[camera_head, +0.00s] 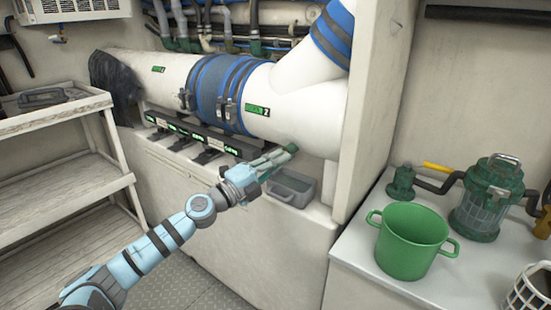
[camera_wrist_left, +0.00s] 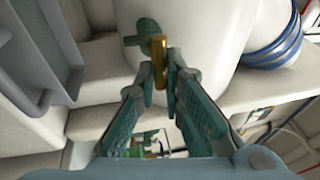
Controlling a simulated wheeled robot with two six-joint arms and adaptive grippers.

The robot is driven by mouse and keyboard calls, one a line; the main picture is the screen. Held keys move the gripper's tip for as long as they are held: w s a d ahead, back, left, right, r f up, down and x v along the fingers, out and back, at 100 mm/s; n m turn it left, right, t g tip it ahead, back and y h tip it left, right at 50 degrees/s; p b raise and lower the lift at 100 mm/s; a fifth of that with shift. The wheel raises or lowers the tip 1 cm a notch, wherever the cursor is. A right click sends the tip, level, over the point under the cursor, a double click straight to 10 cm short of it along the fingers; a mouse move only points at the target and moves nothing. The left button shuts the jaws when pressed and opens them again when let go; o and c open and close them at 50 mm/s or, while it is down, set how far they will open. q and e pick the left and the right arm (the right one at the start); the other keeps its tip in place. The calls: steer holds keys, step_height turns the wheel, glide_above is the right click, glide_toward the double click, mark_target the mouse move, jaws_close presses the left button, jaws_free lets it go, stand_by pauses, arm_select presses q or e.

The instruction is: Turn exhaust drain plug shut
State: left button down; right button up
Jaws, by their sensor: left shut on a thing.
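The large white exhaust pipe (camera_head: 302,115) with a blue band runs across the back of the head view. The exhaust drain plug (camera_head: 292,148) is a small green fitting low on the pipe, mostly hidden by the gripper. In the left wrist view the plug shows a green body (camera_wrist_left: 148,27) and a brass-coloured handle (camera_wrist_left: 159,50). My left gripper (camera_head: 284,155) reaches up from the left to the plug. In the wrist view its fingertips (camera_wrist_left: 159,66) are shut on the brass handle. My right gripper is not in view.
A grey tray (camera_head: 308,192) sits on the ledge just below the gripper. A white shelf (camera_head: 70,187) is at left. A wall panel (camera_head: 378,110) rises right of the pipe.

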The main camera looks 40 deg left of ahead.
arm_select(q)
steer(key=shift+a+r, duration=0.2)
steer(key=shift+a, duration=0.05)
steer(key=c, duration=1.7)
jaws_free()
steer(key=shift+a+f, duration=0.15)
steer(key=shift+f, duration=0.05)
